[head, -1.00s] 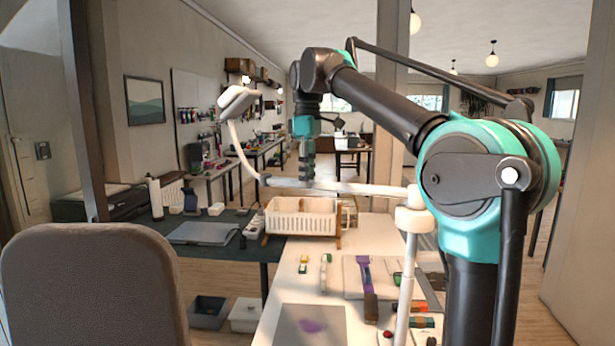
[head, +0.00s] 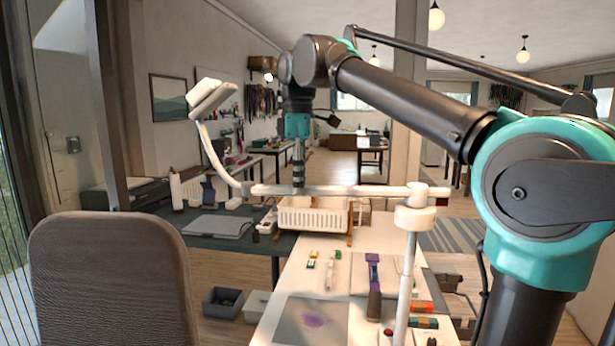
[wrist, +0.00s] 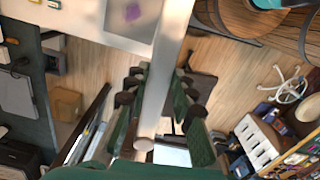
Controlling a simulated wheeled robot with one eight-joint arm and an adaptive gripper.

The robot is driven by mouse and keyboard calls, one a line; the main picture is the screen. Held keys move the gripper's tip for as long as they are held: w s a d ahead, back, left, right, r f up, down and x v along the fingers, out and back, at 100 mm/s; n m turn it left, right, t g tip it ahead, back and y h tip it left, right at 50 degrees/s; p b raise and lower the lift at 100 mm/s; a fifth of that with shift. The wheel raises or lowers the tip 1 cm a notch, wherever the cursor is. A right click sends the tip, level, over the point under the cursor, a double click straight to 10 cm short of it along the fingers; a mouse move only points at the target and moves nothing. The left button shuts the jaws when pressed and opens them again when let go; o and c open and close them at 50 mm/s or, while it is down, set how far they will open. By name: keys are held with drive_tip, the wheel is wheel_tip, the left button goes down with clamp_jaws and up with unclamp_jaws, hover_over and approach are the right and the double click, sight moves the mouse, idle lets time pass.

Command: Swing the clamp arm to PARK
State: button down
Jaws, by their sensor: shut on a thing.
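The white clamp arm (head: 350,191) runs level across the head view, from a collar (head: 415,216) on an upright white post (head: 405,290) to a joint with a curved white piece. That piece rises left to a pale box-like head (head: 208,95). My gripper (head: 298,186) reaches down onto the clamp arm left of its middle and is shut on it. In the wrist view the pale bar (wrist: 168,75) passes between the dark green fingers of my gripper (wrist: 160,105). A dark red tip (head: 443,201) shows at the right end. I see no readable PARK mark.
The white worktable (head: 290,310) below holds a grey mat (head: 310,325) and several small tools. A white slatted basket (head: 310,217) stands behind. A grey chair (head: 105,285) is at the front left, with a dark desk (head: 190,238) beyond.

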drive_tip(key=s+d+n, duration=0.4)
drive_tip(key=s+n, duration=0.3)
drive_tip(key=s, duration=0.8)
drive_tip(key=s+d+n, duration=0.5)
drive_tip(key=s+d, duration=0.4)
drive_tip(key=d, duration=0.2)
drive_tip(key=shift+d+n, duration=0.15)
drive_tip(key=shift+n, duration=0.25)
drive_tip(key=c, duration=1.3)
unclamp_jaws()
wheel_tip(320, 180, up, 12)
drive_tip(key=shift+r, duration=0.1)
drive_tip(key=shift+s, duration=0.1)
